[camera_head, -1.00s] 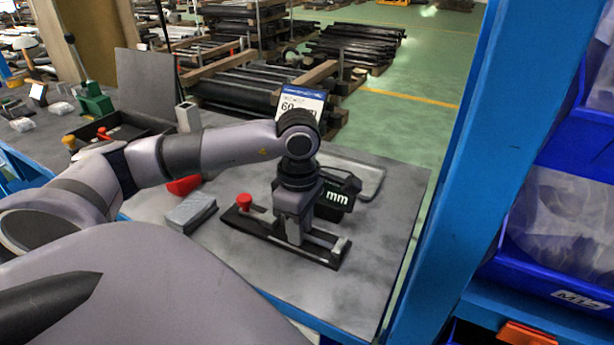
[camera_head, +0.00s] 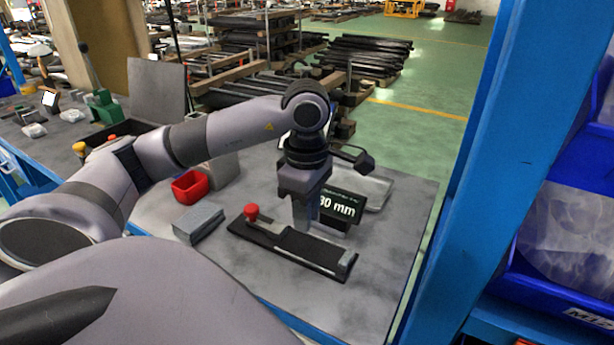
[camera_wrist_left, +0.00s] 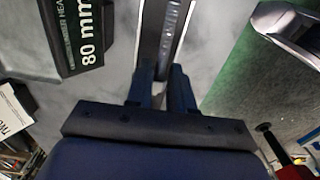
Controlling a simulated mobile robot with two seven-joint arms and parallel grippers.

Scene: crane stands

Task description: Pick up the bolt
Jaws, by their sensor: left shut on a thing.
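My left gripper (camera_head: 304,212) is above the black fixture (camera_head: 290,250) on the grey workbench. The fixture has a red knob (camera_head: 251,212) at its left end and a metal end piece (camera_head: 346,262) at its right. In the left wrist view the two fingers (camera_wrist_left: 163,85) are shut around a thin metal shaft, which looks like the bolt (camera_wrist_left: 172,28). The shaft extends up the picture along a dark strip. In the head view the bolt is hidden by the gripper. My right gripper is not in view.
A red bin (camera_head: 190,187) and a grey block (camera_head: 198,222) are left of the fixture. A blue post (camera_head: 455,190) and blue bins (camera_head: 565,240) are at the right. The front right bench is clear.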

